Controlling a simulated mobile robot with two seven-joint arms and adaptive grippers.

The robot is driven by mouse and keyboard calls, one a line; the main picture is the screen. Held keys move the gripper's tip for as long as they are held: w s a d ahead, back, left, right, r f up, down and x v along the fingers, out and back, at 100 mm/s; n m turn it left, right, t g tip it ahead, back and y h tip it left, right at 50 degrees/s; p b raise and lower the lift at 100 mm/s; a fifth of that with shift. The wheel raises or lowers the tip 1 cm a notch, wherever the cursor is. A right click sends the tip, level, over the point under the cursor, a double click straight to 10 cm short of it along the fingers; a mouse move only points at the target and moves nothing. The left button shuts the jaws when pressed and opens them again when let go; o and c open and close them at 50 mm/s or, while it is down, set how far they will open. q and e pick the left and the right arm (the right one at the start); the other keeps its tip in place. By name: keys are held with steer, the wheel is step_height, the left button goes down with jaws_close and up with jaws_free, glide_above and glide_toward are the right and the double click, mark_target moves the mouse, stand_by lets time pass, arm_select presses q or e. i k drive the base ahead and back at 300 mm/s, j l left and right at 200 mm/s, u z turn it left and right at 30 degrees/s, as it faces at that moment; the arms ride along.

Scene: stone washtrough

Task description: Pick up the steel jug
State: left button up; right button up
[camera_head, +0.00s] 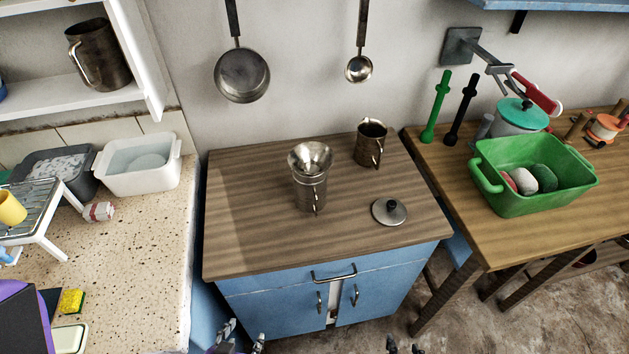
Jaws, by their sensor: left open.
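A steel jug with a side handle (370,146) stands upright at the back of the wooden-topped blue cabinet. Nearer the middle of that top stands another steel vessel with a handle (310,190), with a steel funnel (311,157) set in its mouth. A third, darker metal jug (99,56) stands on the white shelf at upper left. My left gripper (241,341) is open and empty at the bottom edge, in front of the cabinet, well away from the jugs. Only the tips of my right gripper (405,347) show at the bottom edge, too little to tell its state.
A round lid with a knob (389,211) lies on the cabinet top (250,240), right of the funnel vessel. A pan (242,76) and a ladle (359,69) hang above. A green tub (535,195) stands on the right table. The cabinet top's front left is clear.

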mark_target(372, 135)
steer(key=k+l+u, duration=0.1)
steer(key=l+u, duration=0.15)
steer(key=l, duration=0.15)
steer(key=k+l+u, duration=0.2)
steer(key=l, duration=0.2)
steer(key=k+l+u, duration=0.1)
steer(key=l+u, duration=0.15)
steer(key=l, duration=0.15)
steer(key=k+l+u, duration=0.2)
steer(key=l, duration=0.15)
